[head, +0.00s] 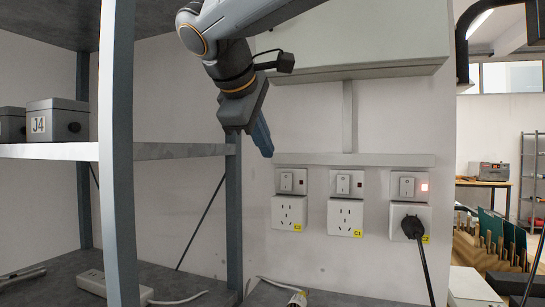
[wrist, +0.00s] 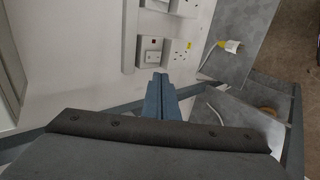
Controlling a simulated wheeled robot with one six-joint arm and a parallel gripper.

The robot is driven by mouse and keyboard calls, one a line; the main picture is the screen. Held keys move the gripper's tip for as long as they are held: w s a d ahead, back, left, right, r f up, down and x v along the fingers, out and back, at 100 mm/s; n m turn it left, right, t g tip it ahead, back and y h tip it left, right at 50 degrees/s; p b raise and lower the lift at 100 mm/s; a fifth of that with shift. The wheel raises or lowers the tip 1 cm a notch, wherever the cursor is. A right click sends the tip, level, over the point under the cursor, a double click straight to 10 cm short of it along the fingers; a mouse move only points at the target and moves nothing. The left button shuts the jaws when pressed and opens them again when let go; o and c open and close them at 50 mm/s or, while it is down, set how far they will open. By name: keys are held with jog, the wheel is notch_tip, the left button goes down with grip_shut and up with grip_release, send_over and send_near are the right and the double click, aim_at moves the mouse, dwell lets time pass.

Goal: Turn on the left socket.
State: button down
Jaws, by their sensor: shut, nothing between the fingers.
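The left socket (head: 289,213) is a white wall outlet with a yellow label. Its switch plate (head: 287,181), with a white rocker and a small dark red, unlit lamp, sits just above it. In the wrist view the left switch plate (wrist: 150,52) and the outlet beside it (wrist: 179,52) lie just beyond my fingertips. My gripper (head: 267,151) is shut and empty, its blue fingers pointing down, above and left of the left switch in the head view. The fingers show in the wrist view (wrist: 160,78). I cannot tell how far they are from the wall.
The middle socket (head: 345,218) has an unlit lamp. The right socket (head: 396,213) holds a black plug (head: 412,227) and its lamp glows. A grey shelf post (head: 234,215) stands just left of the sockets. A white wall box (head: 360,65) hangs above. A cable connector (head: 297,298) lies below.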

jog(key=shift+s+p, duration=0.1)
jog(key=shift+p, duration=1.05)
jog(key=shift+s+f+g+p, duration=0.1)
jog(key=shift+f+g+p, duration=0.3)
jog(key=shift+p, duration=0.8)
jog(key=shift+f, duration=0.15)
jog(key=shift+d, duration=0.1)
jog(key=p, duration=0.3)
send_near(286, 188)
notch_tip(286, 188, down, 3)
jog(key=shift+w+d+f+p, duration=0.15)
jog(key=shift+w+d+p, duration=0.1)
jog(key=shift+w, duration=0.4)
jog(key=shift+w+d+f+p, duration=0.15)
jog(key=shift+w+d+p, duration=0.1)
jog(key=shift+w, duration=0.35)
jog(key=shift+w+d+f+p, duration=0.15)
jog(key=shift+w+d+p, duration=0.15)
jog(key=shift+w, duration=0.35)
jog(key=shift+b, duration=0.3)
